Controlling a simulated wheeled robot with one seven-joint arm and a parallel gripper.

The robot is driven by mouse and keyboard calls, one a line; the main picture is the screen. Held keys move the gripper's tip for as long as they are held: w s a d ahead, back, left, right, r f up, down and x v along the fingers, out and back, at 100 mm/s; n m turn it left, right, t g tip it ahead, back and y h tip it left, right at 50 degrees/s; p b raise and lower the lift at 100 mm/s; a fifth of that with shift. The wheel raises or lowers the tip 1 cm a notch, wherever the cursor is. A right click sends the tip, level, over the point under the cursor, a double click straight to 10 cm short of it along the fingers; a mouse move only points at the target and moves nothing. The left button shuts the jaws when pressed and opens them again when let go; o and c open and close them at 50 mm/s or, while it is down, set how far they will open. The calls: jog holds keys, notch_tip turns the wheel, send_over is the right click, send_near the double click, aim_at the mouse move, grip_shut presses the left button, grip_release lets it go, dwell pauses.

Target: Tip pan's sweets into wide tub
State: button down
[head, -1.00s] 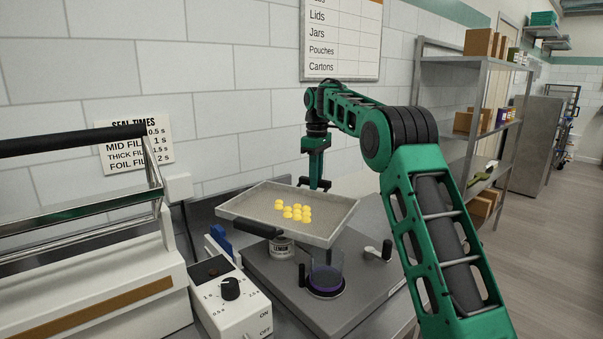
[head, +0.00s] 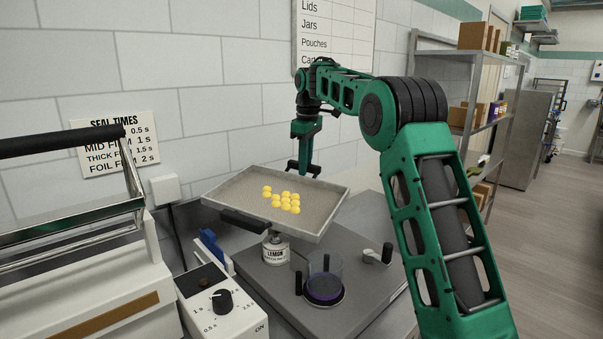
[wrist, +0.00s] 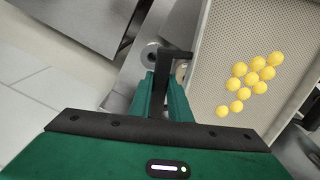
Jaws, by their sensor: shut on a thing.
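The pan (head: 235,190) is a shallow grey perforated tray with a cluster of yellow sweets (head: 284,199) lying on its floor. It is held in the air, slightly tilted, its near right corner lowest. My gripper (head: 303,168) is shut on the black handle at the pan's far side. The wrist view shows the fingers (wrist: 168,88) at that handle (wrist: 172,58), with the sweets (wrist: 256,75) inside the pan's rim. A clear round container with a purple bottom (head: 325,277) stands below the pan; I cannot tell whether it is the wide tub.
A tin labelled LEMON (head: 276,250) stands under the pan's near edge on the grey plate (head: 350,305). A sealer (head: 90,255) and a white control box (head: 218,302) are at left. The wall is close behind.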

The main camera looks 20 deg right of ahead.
jog(key=shift+t, duration=0.8)
jog(key=v, duration=0.5)
jog(key=shift+s+d, duration=0.1)
jog(key=shift+s, duration=0.35)
